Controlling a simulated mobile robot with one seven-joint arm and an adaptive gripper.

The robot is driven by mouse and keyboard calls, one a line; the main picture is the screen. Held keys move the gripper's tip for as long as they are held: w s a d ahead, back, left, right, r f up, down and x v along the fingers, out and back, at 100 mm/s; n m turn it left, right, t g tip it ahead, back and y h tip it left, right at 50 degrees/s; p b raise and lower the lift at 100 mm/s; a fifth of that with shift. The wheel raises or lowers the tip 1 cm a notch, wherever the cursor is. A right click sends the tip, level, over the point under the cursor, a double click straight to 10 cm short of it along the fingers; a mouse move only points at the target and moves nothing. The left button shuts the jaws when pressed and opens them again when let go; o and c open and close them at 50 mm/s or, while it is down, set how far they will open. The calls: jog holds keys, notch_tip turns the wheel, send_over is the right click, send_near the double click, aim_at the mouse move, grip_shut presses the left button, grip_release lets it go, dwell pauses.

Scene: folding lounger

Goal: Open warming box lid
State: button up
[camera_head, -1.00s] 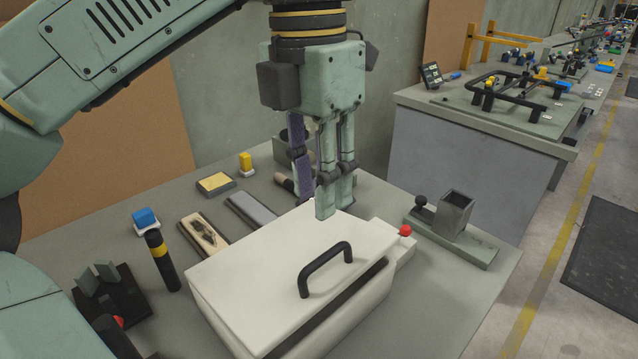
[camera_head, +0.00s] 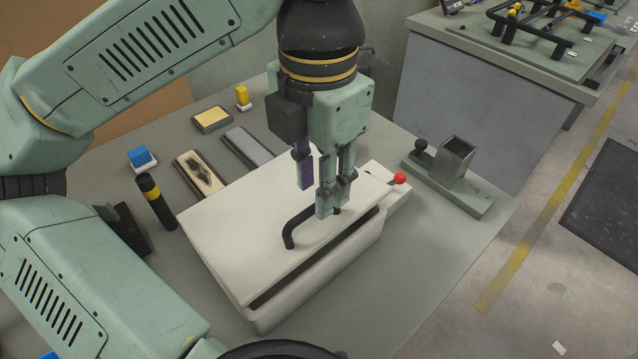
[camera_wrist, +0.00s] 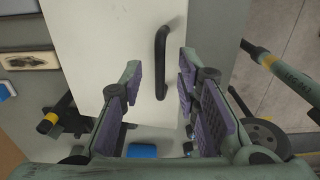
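The warming box (camera_head: 330,283) is a white box on the grey table. Its white lid (camera_head: 225,222) lies down over it, with a dark gap along the front edge. A black bar handle (camera_head: 290,232) stands on the lid near that edge. My gripper (camera_head: 328,208) is over the handle and hides its right part in the head view. In the wrist view, my gripper (camera_wrist: 158,72) is open, its purple-padded fingers apart. The handle (camera_wrist: 160,65) shows between the fingertips, nearer the right finger. I cannot tell whether any finger touches it.
A red button (camera_head: 400,178) is at the box's right end. A green-grey fixture (camera_head: 455,175) with a square cup stands to the right. A black and yellow cylinder (camera_head: 155,200), a blue block (camera_head: 140,157) and flat pads (camera_head: 250,147) lie left and behind. Bare table is in front.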

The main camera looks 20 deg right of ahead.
jog(key=shift+f, duration=1)
grip_shut()
